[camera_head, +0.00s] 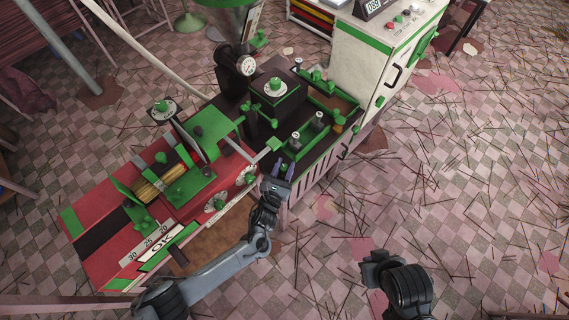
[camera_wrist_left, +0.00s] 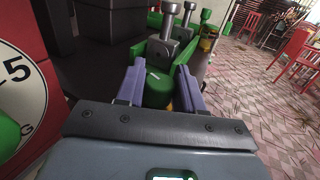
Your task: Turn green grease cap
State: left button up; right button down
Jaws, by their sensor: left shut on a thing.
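The green grease cap (camera_wrist_left: 157,88) is a short green cylinder with a rounded top, low in front of the machine's green bars in the left wrist view. My left gripper (camera_head: 278,166) is at the near side of the machine, between the red extruder and the white cabinet. Its two purple fingers stand on either side of the cap, shut on it. The fingers and palm hide the cap's lower part. In the head view the cap is too small to make out clearly. My right arm shows at the bottom right, but its fingers cannot be seen.
The red extruder (camera_head: 105,252) with green fittings lies to the left of the gripper. A white dial (camera_wrist_left: 18,85) is close at the left in the wrist view. Posts with grey brackets (camera_wrist_left: 178,38) stand behind the cap. The white cabinet (camera_head: 378,50) is behind right. Sticks litter the tiled floor.

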pick_arm(q)
jog(key=shift+m+g+h, duration=0.7)
jog(key=shift+m+h, duration=0.3)
jog(key=shift+h, duration=0.4)
jog(key=o, duration=0.9)
jog(key=shift+o, duration=0.2)
jog(key=shift+s, duration=0.1)
jog(key=p+v, duration=0.3)
jog(key=v, duration=0.7)
jog(key=shift+s+a, duration=0.2)
jog(key=shift+a, duration=0.05)
